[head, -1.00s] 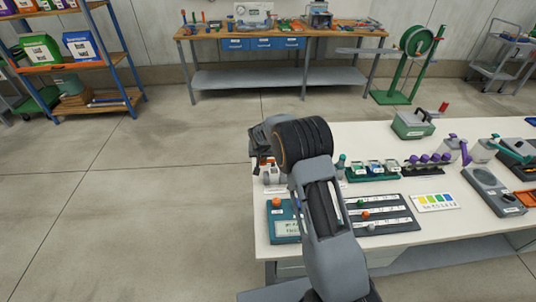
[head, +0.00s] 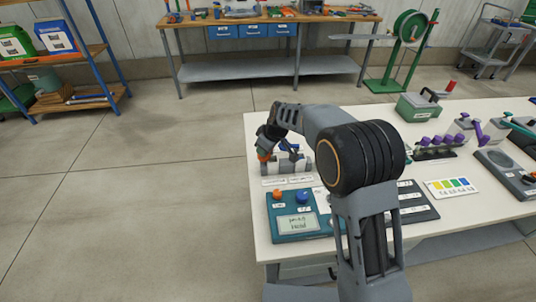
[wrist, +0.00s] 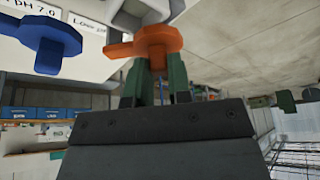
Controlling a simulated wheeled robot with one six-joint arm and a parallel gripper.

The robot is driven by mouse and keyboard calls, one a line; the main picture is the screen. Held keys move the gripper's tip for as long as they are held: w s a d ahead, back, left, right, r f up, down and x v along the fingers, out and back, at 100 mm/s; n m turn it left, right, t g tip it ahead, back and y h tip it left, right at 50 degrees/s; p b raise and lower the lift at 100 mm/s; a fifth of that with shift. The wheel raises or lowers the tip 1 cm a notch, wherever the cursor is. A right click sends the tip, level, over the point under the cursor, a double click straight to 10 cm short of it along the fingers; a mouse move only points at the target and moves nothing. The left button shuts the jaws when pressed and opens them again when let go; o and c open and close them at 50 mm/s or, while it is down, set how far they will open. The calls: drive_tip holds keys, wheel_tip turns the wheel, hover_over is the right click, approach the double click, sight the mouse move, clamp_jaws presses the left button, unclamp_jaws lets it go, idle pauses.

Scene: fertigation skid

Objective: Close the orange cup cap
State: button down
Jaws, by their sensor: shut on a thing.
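The orange cup cap (wrist: 150,42) fills the upper middle of the wrist view, with a tab pointing down between my fingers. My gripper (wrist: 157,68) is shut on that tab with its two green fingers. In the head view the orange cap (head: 263,156) shows as a small patch at the left end of a grey cup block (head: 298,166). My gripper (head: 266,142) is over that end and partly hides it. A pale cup body (wrist: 140,12) shows behind the cap in the wrist view. I cannot tell how far the cap is tilted.
A blue cap (wrist: 45,42) is beside the orange one. A teal meter (head: 300,224) with orange and blue knobs stands in front of the block on the white table (head: 262,240). A dark tray (head: 418,205) and colour card (head: 452,188) lie to the right.

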sight(270, 156)
drive_tip(key=n+b, duration=0.1)
drive_tip(key=d+n+g+b, duration=0.1)
drive_tip(key=n, duration=0.1)
drive_tip(key=shift+s+d+f+n+y+b, duration=0.1)
drive_tip(key=shift+s+d+n+y+b, duration=0.05)
drive_tip(key=shift+d+n+y+b, duration=0.15)
drive_tip(key=shift+d+n+g+b, duration=0.2)
drive_tip(key=shift+d+n+g, duration=0.3)
drive_tip(key=shift+n, duration=0.55)
drive_tip(key=shift+d+n+g+b, duration=0.2)
drive_tip(key=shift+d+n+g, duration=0.25)
drive_tip(key=shift+n, duration=0.6)
drive_tip(key=c, duration=1)
unclamp_jaws()
drive_tip(key=shift+c, duration=0.2)
drive_tip(key=p+v, duration=0.1)
drive_tip(key=v, duration=1.3)
drive_tip(key=shift+a+p, duration=0.2)
drive_tip(key=shift+p, duration=0.1)
